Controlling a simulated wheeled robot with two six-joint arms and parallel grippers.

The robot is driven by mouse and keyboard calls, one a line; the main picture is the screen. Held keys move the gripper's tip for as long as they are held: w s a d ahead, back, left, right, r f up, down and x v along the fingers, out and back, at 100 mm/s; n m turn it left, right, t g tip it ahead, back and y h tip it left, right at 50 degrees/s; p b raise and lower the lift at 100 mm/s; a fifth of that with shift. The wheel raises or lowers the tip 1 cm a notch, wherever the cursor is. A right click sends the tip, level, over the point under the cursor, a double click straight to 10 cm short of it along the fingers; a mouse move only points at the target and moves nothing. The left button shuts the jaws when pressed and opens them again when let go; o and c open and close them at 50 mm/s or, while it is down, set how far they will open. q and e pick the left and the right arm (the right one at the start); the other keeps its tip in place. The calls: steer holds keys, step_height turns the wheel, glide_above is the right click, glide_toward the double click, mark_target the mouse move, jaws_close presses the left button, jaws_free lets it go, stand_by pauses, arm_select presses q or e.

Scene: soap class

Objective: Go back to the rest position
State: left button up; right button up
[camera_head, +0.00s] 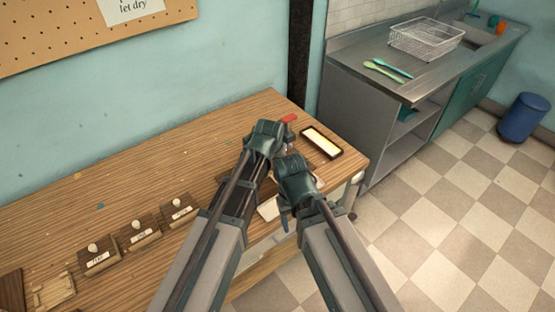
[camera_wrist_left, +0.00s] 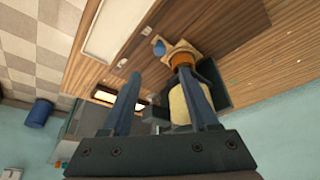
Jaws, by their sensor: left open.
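My left gripper (camera_head: 270,136) reaches over the wooden table (camera_head: 150,155) in the head view; its fingertips are mostly hidden there. In the left wrist view its two fingers (camera_wrist_left: 160,98) stand apart. A pale, rounded thing (camera_wrist_left: 186,103) and an orange-brown ring-like thing (camera_wrist_left: 184,60) show behind the right-hand finger; I cannot tell what they are. My right gripper (camera_head: 297,180) is beside the left one near the table's front edge, and its jaws cannot be made out. A dark-framed tray with a cream filling (camera_head: 321,142) lies right of the grippers.
A red thing (camera_head: 289,118) lies just beyond my left gripper. Several labelled wooden boxes with knobs (camera_head: 138,234) stand at the table's front left. A metal counter (camera_head: 410,70) with a wire rack (camera_head: 425,38) is at the back right. The table's back left is mostly clear.

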arm_select(q)
steer(key=shift+p+v, duration=0.6)
steer(key=shift+v, duration=0.6)
arm_select(e)
steer(key=shift+s+d+r, duration=0.1)
steer(key=shift+r, duration=0.5)
steer(key=shift+s+d+r, duration=0.1)
steer(key=shift+r, duration=0.45)
arm_select(q)
steer(key=shift+s+a, duration=0.1)
